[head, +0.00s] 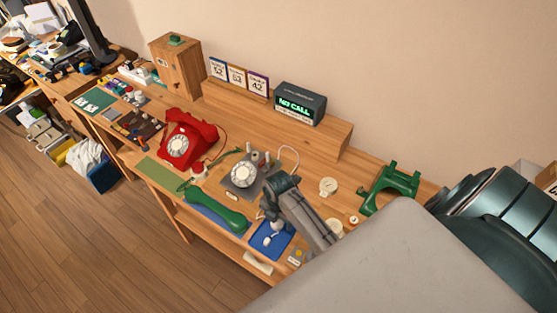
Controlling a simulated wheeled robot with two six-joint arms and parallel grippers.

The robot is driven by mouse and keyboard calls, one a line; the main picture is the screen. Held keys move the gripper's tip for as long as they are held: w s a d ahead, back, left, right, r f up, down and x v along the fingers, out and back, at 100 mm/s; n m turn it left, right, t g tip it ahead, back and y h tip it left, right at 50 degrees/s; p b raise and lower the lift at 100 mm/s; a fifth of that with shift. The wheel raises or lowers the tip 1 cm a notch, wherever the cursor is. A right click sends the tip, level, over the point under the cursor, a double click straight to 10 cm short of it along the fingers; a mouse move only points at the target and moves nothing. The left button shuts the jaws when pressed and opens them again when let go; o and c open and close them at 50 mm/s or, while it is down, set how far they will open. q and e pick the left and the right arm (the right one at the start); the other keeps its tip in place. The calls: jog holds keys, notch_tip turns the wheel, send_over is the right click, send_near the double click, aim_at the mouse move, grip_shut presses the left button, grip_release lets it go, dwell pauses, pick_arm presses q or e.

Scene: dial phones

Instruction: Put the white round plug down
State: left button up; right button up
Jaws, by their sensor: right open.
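My right gripper (268,208) reaches in from the lower right over the front of the desk. It is open, above the near edge of the work area. A small white round piece, which looks like the white round plug (268,239), lies on the blue mat (262,247) just below the gripper and apart from it. Another small pale piece (280,226) lies close by on the mat. The gripper and forearm hide part of the mat and the desk behind. My left gripper is not in view.
A red dial phone (187,140), a grey phone base with a dial (243,176), a green handset (218,214) and a green phone frame (390,187) crowd the desk. A "NO CALL" display (299,104) stands on the back shelf. Loose cream discs (328,187) lie right.

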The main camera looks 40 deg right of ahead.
aim_at(279, 224)
notch_tip(279, 224, up, 11)
jog(key=b, duration=0.2)
jog(key=shift+s+f, duration=0.15)
